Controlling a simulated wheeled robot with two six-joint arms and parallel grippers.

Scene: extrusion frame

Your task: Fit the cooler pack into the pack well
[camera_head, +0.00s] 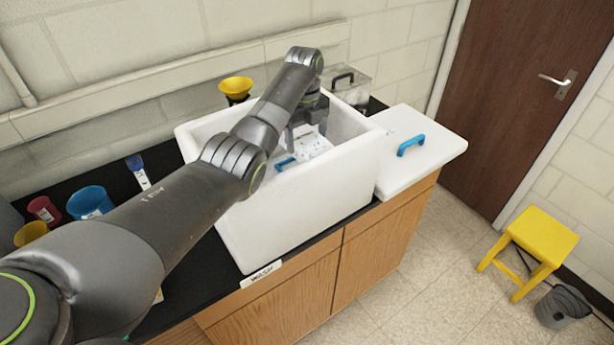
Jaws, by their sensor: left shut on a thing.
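A white cooler box (300,205) stands open-topped on the black counter. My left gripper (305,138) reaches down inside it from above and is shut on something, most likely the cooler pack. The held thing is mostly hidden by the gripper and the near wall. Pale, speckled contents (318,150) show beneath the fingers. A small blue piece (286,163) shows beside them, near the front wall; I cannot tell whether it belongs to the pack. The pack well cannot be made out. My right gripper is not in view.
A white lid with a blue handle (411,145) lies right of the box. A yellow funnel-like bowl (236,87) and a clear case (350,88) stand behind. Blue (91,201) and red (43,209) cups stand at left. A yellow stool (543,236) stands on the floor.

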